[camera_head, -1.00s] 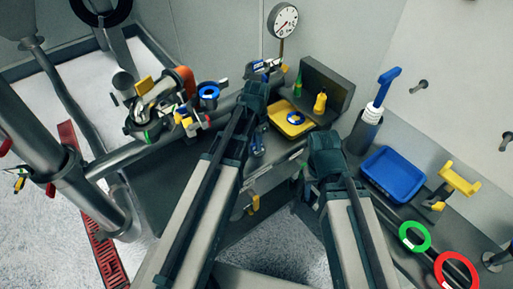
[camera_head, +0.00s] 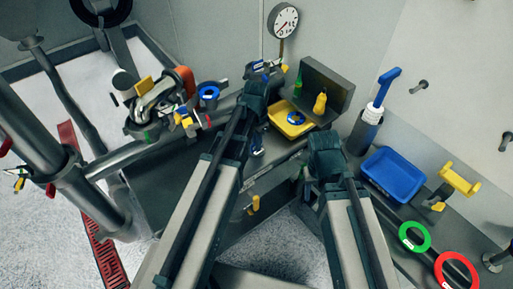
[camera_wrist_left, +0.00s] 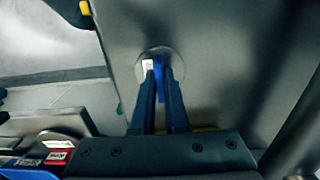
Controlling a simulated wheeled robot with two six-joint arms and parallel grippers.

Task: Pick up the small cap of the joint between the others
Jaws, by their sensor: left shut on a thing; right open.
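My left gripper (camera_wrist_left: 158,75) is shut on a small blue piece (camera_wrist_left: 160,66) with a white label, which stands against a round grey disc (camera_wrist_left: 142,66) in the left wrist view. I take this blue piece to be the cap, but its shape is mostly hidden by the fingers. In the head view my left gripper (camera_head: 262,76) reaches the back of the bench, beside a small cluster of blue and yellow parts. Its fingertips are not clear there. My right gripper (camera_head: 325,148) hangs over the bench front, open; its fingers are mostly hidden by the wrist.
A yellow tray (camera_head: 275,112) with a blue ring and a blue tray (camera_head: 376,181) stand on the bench. Clamps and pipe fittings (camera_head: 150,100) crowd the left. A dark box (camera_head: 335,82) with bottles before it is at the back. Green (camera_head: 427,234) and red rings (camera_head: 474,274) lie front right.

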